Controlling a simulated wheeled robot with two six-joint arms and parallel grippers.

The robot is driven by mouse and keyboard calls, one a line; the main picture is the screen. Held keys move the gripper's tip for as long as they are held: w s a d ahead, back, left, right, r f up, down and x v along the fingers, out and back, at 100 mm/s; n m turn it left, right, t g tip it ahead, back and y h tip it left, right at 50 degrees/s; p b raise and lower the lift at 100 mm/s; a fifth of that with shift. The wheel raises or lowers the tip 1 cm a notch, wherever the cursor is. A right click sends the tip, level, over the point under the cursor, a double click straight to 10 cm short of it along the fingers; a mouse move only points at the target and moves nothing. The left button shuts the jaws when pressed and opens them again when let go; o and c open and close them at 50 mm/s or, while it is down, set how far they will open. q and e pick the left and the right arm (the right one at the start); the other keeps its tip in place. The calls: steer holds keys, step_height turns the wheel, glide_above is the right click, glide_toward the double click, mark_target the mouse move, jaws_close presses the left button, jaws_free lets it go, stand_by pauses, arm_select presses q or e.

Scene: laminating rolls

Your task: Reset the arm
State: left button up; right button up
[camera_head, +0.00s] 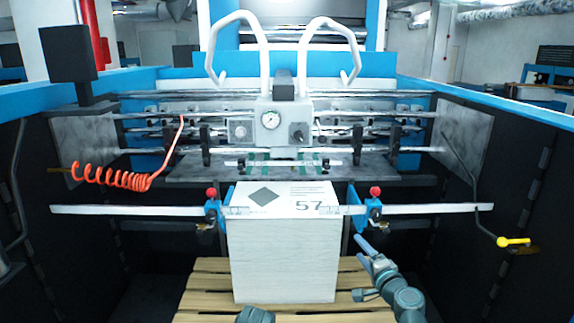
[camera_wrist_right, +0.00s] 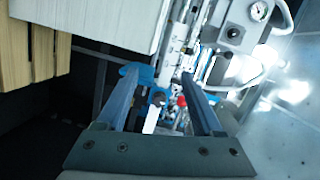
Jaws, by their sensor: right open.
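My left gripper does not show.
The stack stands on a wooden pallet (camera_head: 205,293). A metal bar (camera_head: 430,209) with blue clamps and red knobs crosses the machine near the stack's top. A gauge unit (camera_head: 284,122) stands behind. Dark side walls flank the pallet.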

steer(key=s+a+f+n+g+y, duration=0.1)
steer(key=s+a+f+n+g, duration=0.25)
steer(key=a, duration=0.35)
steer(key=s+a+f+n+g+y, duration=0.25)
steer(key=a+f+n, duration=0.2)
steer(key=a, duration=0.25)
steer(key=s+a+f+n+g+y, duration=0.1)
steer(key=s+a+f+n+g, duration=0.25)
steer(key=a, duration=0.25)
steer(key=s+d+f+n+g+h, duration=0.1)
steer(key=s+f+n+g+h, duration=0.5)
steer(key=s, duration=0.8)
step_height(320, 180, down, 2)
steer(key=g+h, duration=0.1)
steer(key=h, duration=0.2)
steer(key=shift+s+d+f, duration=0.15)
steer(key=shift+d+f, duration=0.05)
steer(key=shift+f, duration=0.05)
